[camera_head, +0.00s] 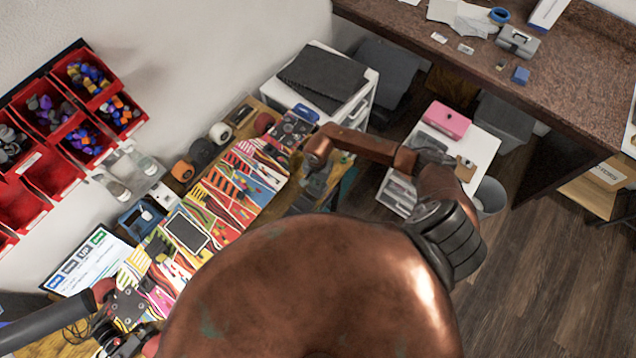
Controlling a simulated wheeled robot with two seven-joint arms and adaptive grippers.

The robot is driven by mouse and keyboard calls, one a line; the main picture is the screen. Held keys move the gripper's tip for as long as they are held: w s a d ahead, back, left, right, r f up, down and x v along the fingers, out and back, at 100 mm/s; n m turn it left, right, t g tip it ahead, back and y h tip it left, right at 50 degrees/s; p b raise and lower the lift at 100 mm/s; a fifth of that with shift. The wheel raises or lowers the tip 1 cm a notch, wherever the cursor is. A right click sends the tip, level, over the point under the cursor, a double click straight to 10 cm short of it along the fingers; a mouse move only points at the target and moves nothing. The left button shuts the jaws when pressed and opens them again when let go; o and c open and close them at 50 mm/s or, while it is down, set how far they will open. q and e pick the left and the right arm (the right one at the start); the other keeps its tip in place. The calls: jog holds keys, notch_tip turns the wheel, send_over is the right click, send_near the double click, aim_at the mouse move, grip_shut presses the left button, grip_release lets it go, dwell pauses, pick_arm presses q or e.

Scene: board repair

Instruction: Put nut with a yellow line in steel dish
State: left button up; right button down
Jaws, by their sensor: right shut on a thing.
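My right arm reaches over the far end of the workbench; its gripper (309,188) hangs there, small and dark. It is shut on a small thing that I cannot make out. My left gripper (122,342) is low at the left, over the near end of the bench, partly cut off by the lower edge and my own body; I cannot tell its opening. I cannot make out a nut with a yellow line or a steel dish; part of the bench is hidden behind my copper body.
The bench has a colourful striped mat (225,200) with a dark tablet (186,232) on it. Tape rolls (202,152) and a blue box (141,218) stand along the wall. Red bins (50,176) hang at left. A white drawer unit (357,104) adjoins the bench's far end.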

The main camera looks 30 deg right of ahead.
jog(key=shift+s+a+f+b, duration=0.1)
jog(key=shift+f+b, duration=0.3)
jog(key=shift+b, duration=0.15)
dwell(0.6)
jog(key=shift+f+b, duration=0.25)
jog(key=shift+b, duration=0.15)
jog(key=c, duration=1.7)
grip_release()
jog(key=shift+c, duration=1.2)
